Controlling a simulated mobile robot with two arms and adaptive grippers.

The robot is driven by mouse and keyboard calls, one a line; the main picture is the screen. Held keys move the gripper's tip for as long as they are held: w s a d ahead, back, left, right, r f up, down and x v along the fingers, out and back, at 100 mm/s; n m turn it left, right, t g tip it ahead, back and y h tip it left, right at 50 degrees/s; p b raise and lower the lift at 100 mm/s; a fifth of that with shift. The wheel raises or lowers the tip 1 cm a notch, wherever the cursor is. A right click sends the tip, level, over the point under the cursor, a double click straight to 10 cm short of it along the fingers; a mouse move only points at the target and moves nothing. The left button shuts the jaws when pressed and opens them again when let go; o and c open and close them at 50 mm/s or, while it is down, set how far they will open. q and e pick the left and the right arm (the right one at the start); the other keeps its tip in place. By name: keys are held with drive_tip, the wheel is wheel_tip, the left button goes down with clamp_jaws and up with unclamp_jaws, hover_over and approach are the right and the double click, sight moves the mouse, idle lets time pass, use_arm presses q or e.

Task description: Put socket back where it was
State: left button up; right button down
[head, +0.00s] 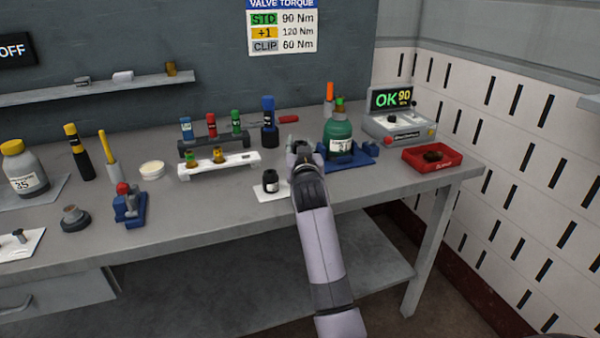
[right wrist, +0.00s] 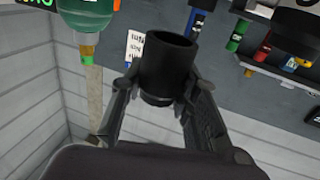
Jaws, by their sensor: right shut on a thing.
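My right gripper (head: 298,152) is over the workbench, between the blue-topped black tool and the green bottle. In the right wrist view my right gripper (right wrist: 160,92) is shut on a black, hollow, cylindrical socket (right wrist: 168,62), with a finger on each side of it. In the head view the socket is mostly hidden by the gripper. A dark rack (head: 188,153) holds blue, red and green-marked pieces. A small black jar-like piece (head: 270,181) stands on a white pad (head: 266,196) left of my arm. My left gripper is not in view.
The green bottle (head: 338,132) stands in a blue holder (head: 362,158) close right of my gripper. A white rack (head: 240,160) is to the left. A red tray (head: 448,160) and a tester reading OK 90 (head: 393,122) are at the right. The front bench edge is mostly clear.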

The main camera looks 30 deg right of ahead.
wheel_tip(320, 180, down, 3)
drive_tip(key=shift+f, duration=0.1)
wheel_tip(320, 180, down, 4)
drive_tip(key=shift+f+b, duration=0.1)
drive_tip(key=shift+b, duration=0.25)
drive_tip(key=c, duration=1.2)
unclamp_jaws()
